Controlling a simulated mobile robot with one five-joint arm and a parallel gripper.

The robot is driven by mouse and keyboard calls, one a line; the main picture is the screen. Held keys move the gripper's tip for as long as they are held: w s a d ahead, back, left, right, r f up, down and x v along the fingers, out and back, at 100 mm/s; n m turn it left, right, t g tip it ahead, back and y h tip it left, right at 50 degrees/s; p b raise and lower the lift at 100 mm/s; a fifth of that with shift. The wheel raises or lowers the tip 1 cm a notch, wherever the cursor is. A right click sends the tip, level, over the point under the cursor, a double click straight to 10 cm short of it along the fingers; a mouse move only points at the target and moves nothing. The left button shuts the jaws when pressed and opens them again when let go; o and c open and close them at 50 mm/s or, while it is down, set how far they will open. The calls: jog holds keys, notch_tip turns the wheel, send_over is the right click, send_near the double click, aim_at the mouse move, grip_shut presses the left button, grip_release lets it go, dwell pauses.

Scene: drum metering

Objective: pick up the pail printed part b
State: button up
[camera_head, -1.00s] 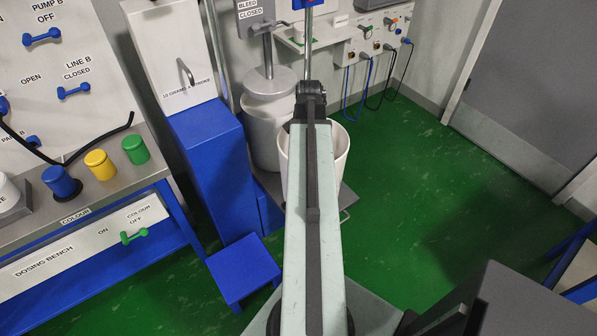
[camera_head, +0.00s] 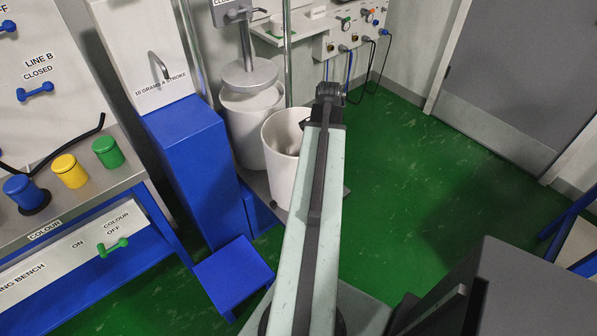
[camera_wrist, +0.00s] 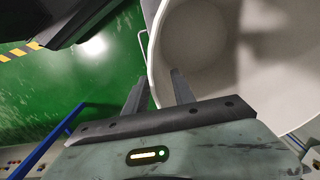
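Two white pails stand close together on a low grey plate in the head view. The front pail (camera_head: 283,160) is open at the top, and the rear pail (camera_head: 243,130) is under a round metal plate. No part b print can be read on either. My gripper (camera_wrist: 159,75) is open at the rim of a white pail (camera_wrist: 205,50) in the wrist view. One finger appears near the outer side of the rim and the other over the inside. In the head view my arm hides most of the gripper.
A blue cabinet (camera_head: 198,170) and blue step (camera_head: 232,278) stand left of the pails. The bench holds blue, yellow (camera_head: 69,171) and green (camera_head: 108,152) pots. Green floor (camera_head: 410,180) is clear to the right, up to a grey door (camera_head: 510,80).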

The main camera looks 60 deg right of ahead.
jog(key=shift+f+b, duration=2.5)
jog(key=shift+f+b, duration=0.3)
grip_shut()
